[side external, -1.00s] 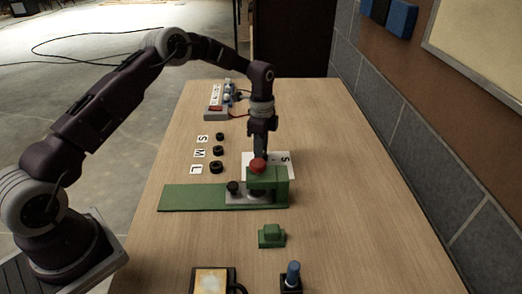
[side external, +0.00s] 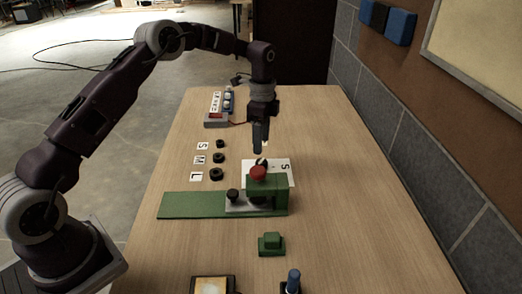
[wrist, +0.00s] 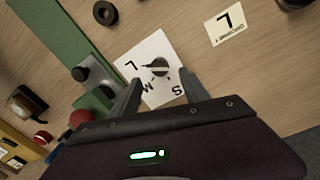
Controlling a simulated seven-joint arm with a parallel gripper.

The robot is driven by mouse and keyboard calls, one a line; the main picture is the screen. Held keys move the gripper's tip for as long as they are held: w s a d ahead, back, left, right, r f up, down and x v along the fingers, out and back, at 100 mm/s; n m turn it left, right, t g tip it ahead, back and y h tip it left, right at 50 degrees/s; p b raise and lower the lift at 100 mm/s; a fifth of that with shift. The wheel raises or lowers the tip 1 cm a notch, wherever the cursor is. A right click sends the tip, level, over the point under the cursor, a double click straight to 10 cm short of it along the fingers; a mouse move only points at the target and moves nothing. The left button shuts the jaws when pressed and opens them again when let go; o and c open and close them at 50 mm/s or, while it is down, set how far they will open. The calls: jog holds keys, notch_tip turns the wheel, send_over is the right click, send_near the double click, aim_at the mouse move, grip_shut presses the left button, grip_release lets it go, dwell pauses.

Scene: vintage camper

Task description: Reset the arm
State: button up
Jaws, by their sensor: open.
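My gripper (side external: 261,150) points down above a white card (side external: 284,170) and is open and empty. In the wrist view my gripper's two fingers (wrist: 160,84) stand apart on either side of the lower part of the card (wrist: 146,50). The card carries the letters S, M and L around a dark dial knob (wrist: 157,67) with a pale pointer. In the side view the knob (side external: 261,162) shows just below the fingertips, with a gap between.
A green fixture with a red button (side external: 258,173) stands close in front of the card. Black rings (side external: 217,174) lie beside S, M and L labels at left. A green block (side external: 271,243) sits nearer. The table's right side is clear.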

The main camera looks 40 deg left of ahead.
jog(key=s+d+r+n+t+y, duration=0.1)
jog(key=s+d+r+n, duration=0.1)
jog(key=s+r, duration=0.6)
jog(key=s+d+r+n+t, duration=0.25)
jog(key=s+r, duration=0.25)
jog(key=r, duration=0.6)
jog(key=s+d+n+t, duration=0.1)
jog(key=s+n, duration=0.7)
jog(key=s, duration=1.6)
jog(key=shift+s+d+r+t+h, duration=0.15)
jog(key=shift+d+r+t+h, duration=0.25)
jog(key=shift+t, duration=0.45)
jog(key=shift+a+n, duration=0.1)
jog(key=shift+n, duration=0.15)
jog(key=shift+c, duration=0.2)
